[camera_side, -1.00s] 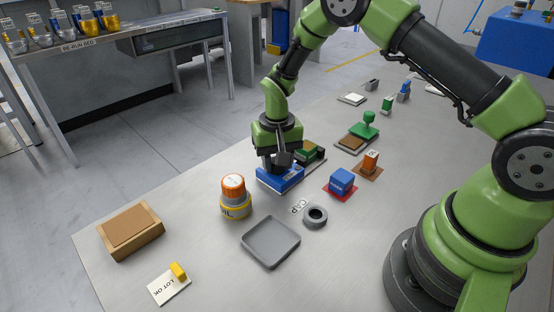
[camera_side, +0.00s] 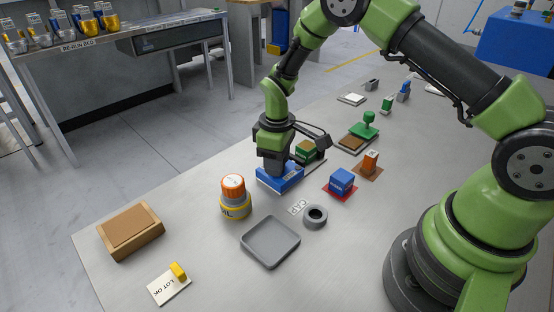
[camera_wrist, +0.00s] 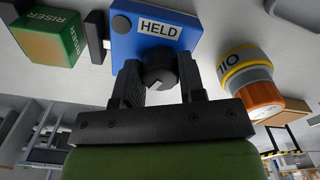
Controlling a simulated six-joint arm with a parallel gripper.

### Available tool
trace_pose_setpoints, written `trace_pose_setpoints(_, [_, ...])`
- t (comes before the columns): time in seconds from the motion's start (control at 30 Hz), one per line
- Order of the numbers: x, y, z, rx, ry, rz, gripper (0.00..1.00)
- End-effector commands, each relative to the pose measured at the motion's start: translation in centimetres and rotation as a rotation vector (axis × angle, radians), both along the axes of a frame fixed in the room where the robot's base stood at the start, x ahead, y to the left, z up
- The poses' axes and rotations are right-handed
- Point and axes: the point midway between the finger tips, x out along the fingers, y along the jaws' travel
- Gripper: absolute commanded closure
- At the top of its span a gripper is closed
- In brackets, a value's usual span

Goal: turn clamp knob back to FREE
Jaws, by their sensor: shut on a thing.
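The blue clamp block (camera_side: 280,179) sits at the middle of the table in the side view. In the wrist view the blue clamp block (camera_wrist: 130,45) carries a white label that reads HELD (camera_wrist: 159,27). The dark round clamp knob (camera_wrist: 159,72) stands on the block. My gripper (camera_wrist: 160,85) is shut on the knob, one finger on each side. In the side view my gripper (camera_side: 274,162) is down on the block and hides the knob. No FREE label can be read in these frames.
A green riser block (camera_wrist: 50,38) stands close beside the clamp. The oil bottle (camera_side: 234,197) with an orange cap stands in front left of it. A blue cube (camera_side: 341,181) is to the right. A grey tray (camera_side: 270,242) and a dark ring (camera_side: 315,217) lie nearer.

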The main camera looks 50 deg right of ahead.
Motion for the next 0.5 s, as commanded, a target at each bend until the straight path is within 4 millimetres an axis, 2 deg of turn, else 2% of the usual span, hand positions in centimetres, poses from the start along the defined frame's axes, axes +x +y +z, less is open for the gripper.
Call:
trace_pose_setpoints(0.2, [0.11, -0.05, 0.03, -0.001, -0.005, 0.171, 0.87])
trace_pose_setpoints(0.5, [0.12, -0.03, 0.03, -0.002, -0.005, 0.323, 0.87])
